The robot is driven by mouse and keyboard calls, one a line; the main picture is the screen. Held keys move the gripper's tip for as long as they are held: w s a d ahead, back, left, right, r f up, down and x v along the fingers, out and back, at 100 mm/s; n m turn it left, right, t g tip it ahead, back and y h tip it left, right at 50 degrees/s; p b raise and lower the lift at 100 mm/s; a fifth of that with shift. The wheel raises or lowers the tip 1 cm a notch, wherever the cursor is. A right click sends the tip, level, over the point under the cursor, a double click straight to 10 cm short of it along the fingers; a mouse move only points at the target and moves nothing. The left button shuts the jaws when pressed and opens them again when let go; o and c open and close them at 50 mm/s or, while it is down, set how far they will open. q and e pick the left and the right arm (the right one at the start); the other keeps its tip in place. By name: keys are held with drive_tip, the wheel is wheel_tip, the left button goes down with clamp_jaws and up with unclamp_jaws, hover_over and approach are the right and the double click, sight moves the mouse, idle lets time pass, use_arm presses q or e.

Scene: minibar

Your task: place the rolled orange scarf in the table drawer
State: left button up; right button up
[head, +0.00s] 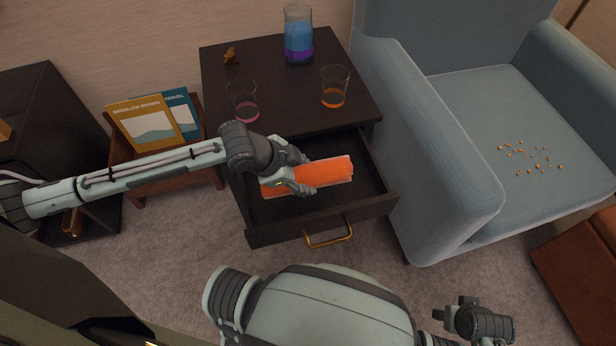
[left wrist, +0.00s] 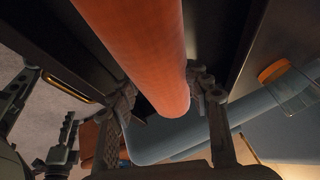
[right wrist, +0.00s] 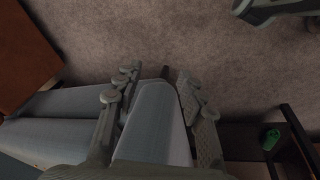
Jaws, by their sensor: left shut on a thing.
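The rolled orange scarf (head: 328,173) lies crosswise within the outline of the open table drawer (head: 281,232) in the head view. I cannot tell whether it touches the drawer floor. My left gripper (head: 300,184) is shut on the scarf near its left half and hides part of it. In the left wrist view the scarf (left wrist: 146,45) runs between the two fingers (left wrist: 160,105). My right gripper (head: 462,312) is empty, low at the right of the head view. Its fingers (right wrist: 158,98) stand apart in the right wrist view.
A blue armchair (head: 425,170) stands close at the right. A book rack (head: 135,160) stands at the left.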

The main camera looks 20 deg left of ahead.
sight(304, 168)
use_arm(q)
drive_tip(key=w+f, duration=0.1)
drive_tip(key=w, duration=0.1)
drive_tip(key=shift+w+d+f, duration=0.1)
drive_tip(key=shift+w+f, duration=0.25)
drive_tip(key=shift+w, duration=0.05)
wheel_tip(304, 168, down, 3)
drive_tip(key=shift+f, duration=0.5)
drive_tip(key=o, duration=1.2)
use_arm(e)
drive_tip(key=shift+s+r, duration=0.1)
drive_tip(key=shift+r, duration=0.45)
use_arm(q)
drive_tip(key=v, duration=0.7)
drive_tip(key=shift+p+v, duration=0.45)
drive_tip(key=shift+v, duration=2.1)
use_arm(e)
drive_tip(key=shift+s+d+f, duration=0.1)
drive_tip(key=shift+s+f, duration=0.1)
drive_tip(key=shift+f, duration=0.45)
drive_tip(key=shift+s+d+f, duration=0.1)
drive_tip(key=shift+s+f, duration=0.15)
drive_tip(key=shift+f, duration=0.35)
drive_tip(key=shift+s+d+f, duration=0.1)
drive_tip(key=shift+s+f, duration=0.1)
drive_tip(key=shift+f, duration=0.45)
